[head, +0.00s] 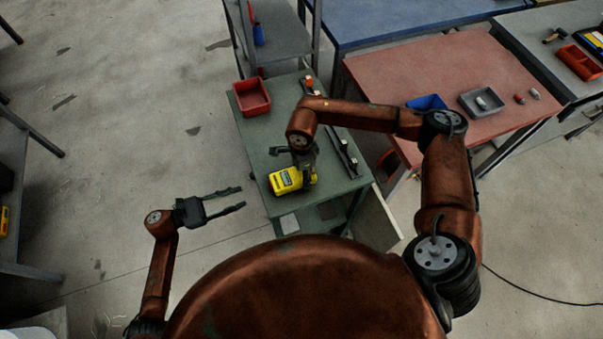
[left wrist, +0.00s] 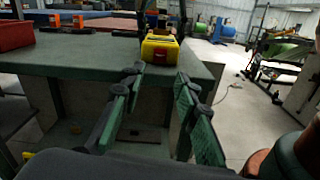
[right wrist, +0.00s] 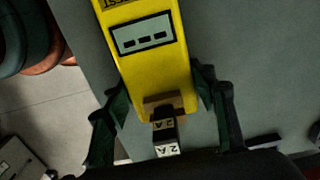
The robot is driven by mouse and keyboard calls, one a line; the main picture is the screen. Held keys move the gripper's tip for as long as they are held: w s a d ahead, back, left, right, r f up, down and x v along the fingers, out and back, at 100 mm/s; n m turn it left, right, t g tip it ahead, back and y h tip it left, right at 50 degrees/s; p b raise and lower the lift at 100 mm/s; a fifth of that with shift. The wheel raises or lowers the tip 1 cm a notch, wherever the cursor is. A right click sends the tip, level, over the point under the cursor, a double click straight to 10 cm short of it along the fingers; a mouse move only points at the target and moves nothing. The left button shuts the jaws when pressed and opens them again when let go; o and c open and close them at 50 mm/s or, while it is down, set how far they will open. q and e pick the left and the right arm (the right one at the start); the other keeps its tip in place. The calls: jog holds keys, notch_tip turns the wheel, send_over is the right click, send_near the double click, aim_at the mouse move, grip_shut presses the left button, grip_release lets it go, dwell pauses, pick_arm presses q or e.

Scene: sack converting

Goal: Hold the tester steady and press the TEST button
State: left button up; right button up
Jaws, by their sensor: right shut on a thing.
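The yellow tester (head: 286,181) lies on the green bench near its front edge. My right gripper (head: 303,163) reaches down over it and is shut on it, one finger along each side in the right wrist view (right wrist: 160,70). That view shows a dark-framed grey panel and part of a TEST label at the top edge; I cannot make out the button. My left gripper (head: 241,198) is open and empty, left of the bench and apart from the tester. In the left wrist view the tester (left wrist: 160,48) stands on the bench beyond the open fingers.
A red bin (head: 252,97) sits at the back left of the green bench (head: 262,142). A dark rail (head: 343,152) runs along its right side. A red-topped table (head: 440,75) holding a blue bin (head: 427,102) and grey tray (head: 484,102) stands right. Open floor lies left.

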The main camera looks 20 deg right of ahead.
pick_arm(q)
grip_shut()
dwell(1.5)
